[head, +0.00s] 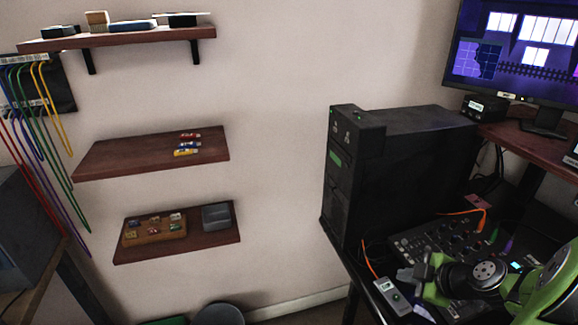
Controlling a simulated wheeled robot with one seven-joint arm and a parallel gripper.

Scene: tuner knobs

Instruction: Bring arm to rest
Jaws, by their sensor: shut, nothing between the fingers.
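My gripper (428,275) is at the lower right in the head view, at the end of my green and black arm. It is shut and empty. It hangs above or in front of a black mixer-like device with knobs (412,243) on the dark desk. The arm covers the lower part of that device. A small grey box with a green button (391,297) lies just left of my gripper. I cannot tell whether my gripper touches either one.
A black computer tower (341,165) stands on the desk behind the device. Orange cables (470,212) run around the device. A monitor (520,50) is at the upper right. Wall shelves (110,160) hold small items at the left. Open floor and wall lie between shelves and desk.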

